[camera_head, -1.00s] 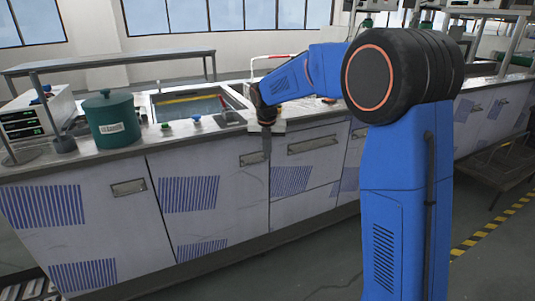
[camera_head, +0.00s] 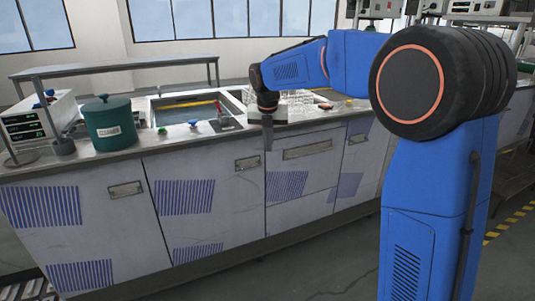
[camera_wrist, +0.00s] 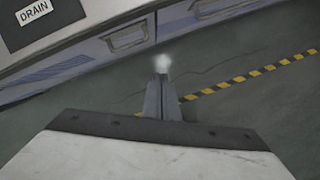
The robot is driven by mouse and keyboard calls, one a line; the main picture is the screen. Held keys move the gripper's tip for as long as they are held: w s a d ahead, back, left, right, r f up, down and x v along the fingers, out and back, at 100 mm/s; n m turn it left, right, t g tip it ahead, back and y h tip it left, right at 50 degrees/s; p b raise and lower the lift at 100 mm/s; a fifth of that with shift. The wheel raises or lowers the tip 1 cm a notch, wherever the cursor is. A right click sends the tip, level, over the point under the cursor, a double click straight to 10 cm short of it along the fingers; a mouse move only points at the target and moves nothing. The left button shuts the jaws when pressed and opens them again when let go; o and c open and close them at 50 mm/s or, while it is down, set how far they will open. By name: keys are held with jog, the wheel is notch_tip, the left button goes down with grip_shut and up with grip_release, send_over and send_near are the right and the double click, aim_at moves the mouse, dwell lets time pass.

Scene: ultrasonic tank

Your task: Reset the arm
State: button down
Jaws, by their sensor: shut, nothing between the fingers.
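My blue arm reaches over the bench front from the right in the head view. My gripper (camera_head: 267,135) points down just in front of the counter's front edge, at about drawer-handle height. In the wrist view, my gripper (camera_wrist: 162,98) has its two fingers together with nothing between them. Below the fingertips are the grey floor and a pale bright spot. The bench (camera_head: 180,157) has a grey top and cabinet doors below.
On the counter stand a green lidded pot (camera_head: 112,125) labelled CLEANER, a white instrument (camera_head: 40,122) and a tank (camera_head: 185,108). A wire basket (camera_head: 297,102) is behind my arm. A DRAIN label (camera_wrist: 34,11) shows top left. Open floor (camera_head: 330,245) lies in front.

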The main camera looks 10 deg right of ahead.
jog(key=s+d+r+m, duration=0.1)
jog(key=s+d+m, duration=0.4)
jog(key=s+m, duration=0.5)
jog(key=s+d+r+m, duration=0.2)
jog(key=s+d+m, duration=0.35)
jog(key=s, duration=0.85)
jog(key=s+d+f+m+t, duration=0.1)
jog(key=s+f+m, duration=0.4)
jog(key=s+m, duration=0.3)
jog(key=s+d+f+m+t, duration=0.1)
jog(key=s+f+m, duration=0.4)
jog(key=s+m, duration=0.4)
jog(key=s, duration=0.3)
jog(key=shift+f+y, duration=0.25)
jog(key=shift+y, duration=0.15)
jog(key=shift+m, duration=0.25)
